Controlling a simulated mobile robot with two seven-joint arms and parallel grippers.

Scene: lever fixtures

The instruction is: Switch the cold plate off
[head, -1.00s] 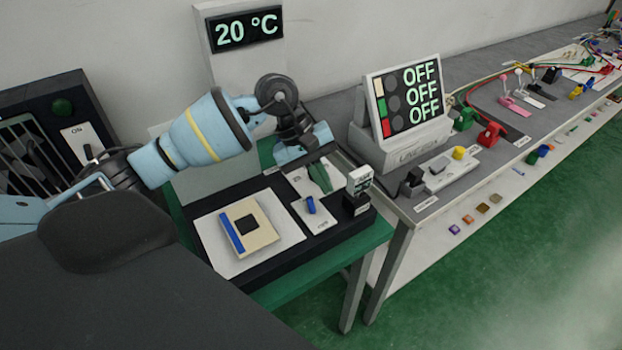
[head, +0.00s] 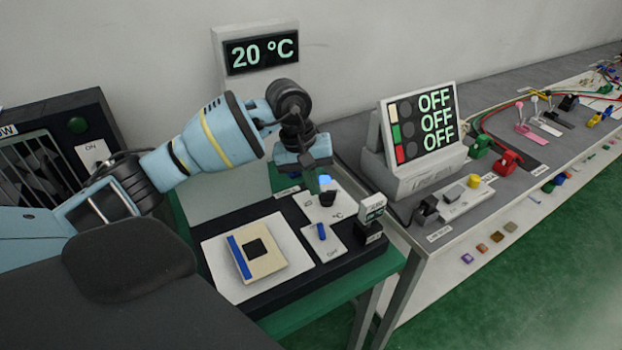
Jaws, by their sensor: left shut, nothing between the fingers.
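The cold plate is a dark unit (head: 285,290) on a green table, with a white plate (head: 222,262) on top. My right gripper is out of view.
A cream block (head: 268,263) with a blue edge lies on the white plate. A small black device (head: 371,222) stands at the unit's right. A panel reading OFF three times (head: 418,125) stands on the grey bench.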

